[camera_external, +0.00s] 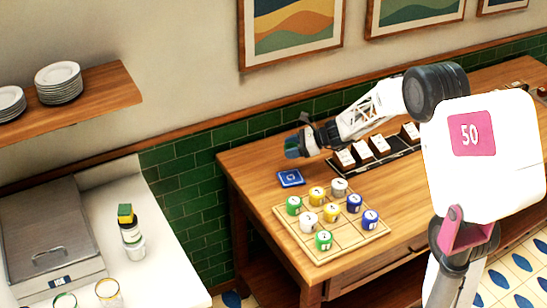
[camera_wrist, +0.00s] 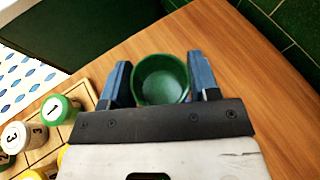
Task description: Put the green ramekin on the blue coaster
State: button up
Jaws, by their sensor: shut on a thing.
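My gripper (camera_external: 293,147) is shut on the green ramekin, its blue fingers on either side of it, over the left end of the wooden table. The green ramekin (camera_wrist: 160,97) is a round open cup, seen into from above in the wrist view, and looks empty. In the external view the gripper mostly hides it. The blue coaster (camera_external: 290,178) is a small square with a white mark, flat on the table, a little below the gripper in the picture. I do not see the coaster in the wrist view.
A wooden grid board (camera_external: 345,243) with several numbered green, yellow, white and blue pieces lies right of the coaster. The green tiled wall (camera_external: 265,122) runs along the table's back. Bare wood surrounds the coaster.

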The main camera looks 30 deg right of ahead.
send_over(291, 177)
jog(key=shift+f, duration=3.1)
jog(key=shift+f, duration=0.15)
jog(key=shift+f, duration=1.75)
jog(key=shift+f, duration=0.1)
jog(key=o, duration=0.9)
jog(key=shift+o, duration=0.2)
